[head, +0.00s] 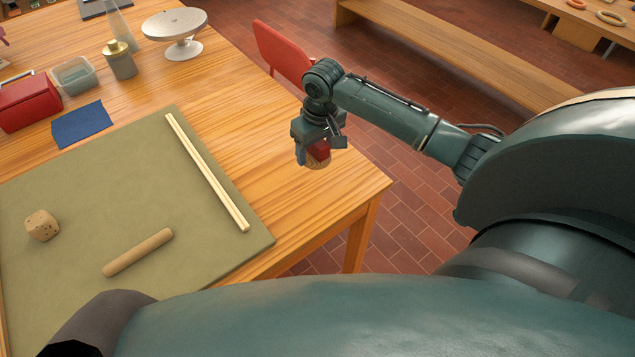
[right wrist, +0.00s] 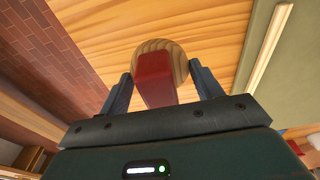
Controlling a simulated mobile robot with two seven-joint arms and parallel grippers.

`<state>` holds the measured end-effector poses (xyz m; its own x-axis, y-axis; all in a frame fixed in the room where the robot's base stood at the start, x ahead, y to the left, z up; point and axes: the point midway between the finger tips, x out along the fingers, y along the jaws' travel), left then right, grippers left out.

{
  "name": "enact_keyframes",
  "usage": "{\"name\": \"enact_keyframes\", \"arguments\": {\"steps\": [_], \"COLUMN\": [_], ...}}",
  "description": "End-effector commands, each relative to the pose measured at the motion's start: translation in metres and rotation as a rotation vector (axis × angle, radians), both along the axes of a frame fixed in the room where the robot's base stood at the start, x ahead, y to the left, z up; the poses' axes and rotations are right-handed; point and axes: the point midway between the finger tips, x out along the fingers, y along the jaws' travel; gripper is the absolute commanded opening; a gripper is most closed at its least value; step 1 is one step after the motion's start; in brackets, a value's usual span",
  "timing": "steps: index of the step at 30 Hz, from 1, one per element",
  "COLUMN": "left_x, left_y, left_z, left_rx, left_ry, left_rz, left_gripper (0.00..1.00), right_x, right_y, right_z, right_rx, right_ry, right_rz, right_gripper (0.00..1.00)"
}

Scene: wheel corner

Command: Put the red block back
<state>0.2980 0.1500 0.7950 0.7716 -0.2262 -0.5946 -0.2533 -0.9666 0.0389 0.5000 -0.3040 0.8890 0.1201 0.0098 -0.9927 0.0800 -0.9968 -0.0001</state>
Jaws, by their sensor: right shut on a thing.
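My right gripper (head: 319,152) is over the right edge of the wooden table, with its fingers pointing down. It is shut on the red block (right wrist: 155,80), which shows between the two fingers in the right wrist view. In the head view only a small part of the red block (head: 321,148) shows, the rest hidden by the gripper. A round wooden piece with ringed grain (right wrist: 180,55) lies just beyond the block; it also shows below the gripper in the head view (head: 318,163). I cannot tell whether block and piece touch. My left gripper is not in view.
A red box (head: 28,103), a blue cloth (head: 82,124) and a white turntable (head: 175,25) stand farther back. A red chair (head: 281,50) is beyond.

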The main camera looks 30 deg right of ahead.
Motion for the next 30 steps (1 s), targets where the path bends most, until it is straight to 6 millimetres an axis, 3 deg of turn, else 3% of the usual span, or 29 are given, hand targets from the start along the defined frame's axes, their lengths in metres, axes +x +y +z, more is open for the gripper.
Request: {"name": "enact_keyframes", "arguments": {"steps": [6, 22, 25, 30], "left_x": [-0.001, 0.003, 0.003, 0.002], "left_y": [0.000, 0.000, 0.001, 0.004], "left_z": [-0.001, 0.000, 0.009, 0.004], "left_rx": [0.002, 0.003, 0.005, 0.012], "left_ry": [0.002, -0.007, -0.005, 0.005], "left_rz": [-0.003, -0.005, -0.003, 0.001], "left_gripper": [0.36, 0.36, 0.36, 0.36], "right_x": [0.000, -0.001, -0.001, 0.000], "right_y": [0.000, 0.000, 0.001, 0.000], "right_z": [-0.003, -0.077, -0.086, -0.095], "right_rx": [0.000, -0.001, 0.001, -0.001], "right_ry": [0.001, 0.003, 0.002, -0.001], "right_rz": [-0.001, -0.002, -0.003, -0.001], "right_gripper": [0.47, 0.47, 0.47, 0.47]}}
